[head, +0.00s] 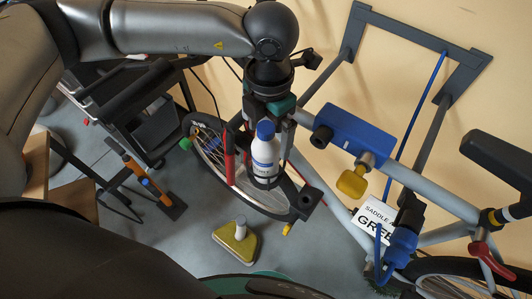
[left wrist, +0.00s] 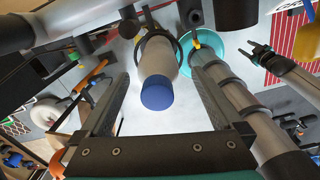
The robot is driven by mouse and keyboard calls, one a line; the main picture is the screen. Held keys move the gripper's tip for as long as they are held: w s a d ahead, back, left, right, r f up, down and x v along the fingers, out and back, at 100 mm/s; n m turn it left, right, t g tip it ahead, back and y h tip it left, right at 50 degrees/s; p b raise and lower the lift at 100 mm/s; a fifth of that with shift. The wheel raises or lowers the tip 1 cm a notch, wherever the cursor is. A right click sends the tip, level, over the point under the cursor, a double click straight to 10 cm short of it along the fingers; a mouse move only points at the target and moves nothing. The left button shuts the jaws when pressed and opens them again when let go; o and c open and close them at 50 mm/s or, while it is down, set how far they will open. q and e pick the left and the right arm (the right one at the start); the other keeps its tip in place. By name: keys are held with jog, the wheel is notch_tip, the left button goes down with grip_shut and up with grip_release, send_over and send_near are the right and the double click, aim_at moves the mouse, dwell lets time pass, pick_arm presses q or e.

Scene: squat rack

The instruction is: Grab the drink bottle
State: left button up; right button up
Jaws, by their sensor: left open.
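The drink bottle (head: 266,157) is white with a blue cap and sits in a black cage (head: 264,183) on the bicycle frame, in the middle of the head view. In the left wrist view the bottle (left wrist: 158,62) points its blue cap toward the camera. My left gripper (head: 267,135) comes down from above over the cap end. Its jaws are open, with one finger on each side of the bottle, and gaps show in the left wrist view (left wrist: 157,75). Whether a finger touches it is not clear in the head view. My right gripper is not in view.
A grey frame tube (left wrist: 232,95) runs close to the right finger. A blue clamp (head: 350,135) with a yellow knob (head: 352,182) is at the right in the head view. A red bar (head: 230,158) stands left of the bottle. A yellow-topped brush (head: 237,243) is on the floor.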

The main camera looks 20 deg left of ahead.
pick_arm(q)
jog(key=shift+a+f, duration=0.2)
jog(key=shift+f, duration=1.65)
grip_shut()
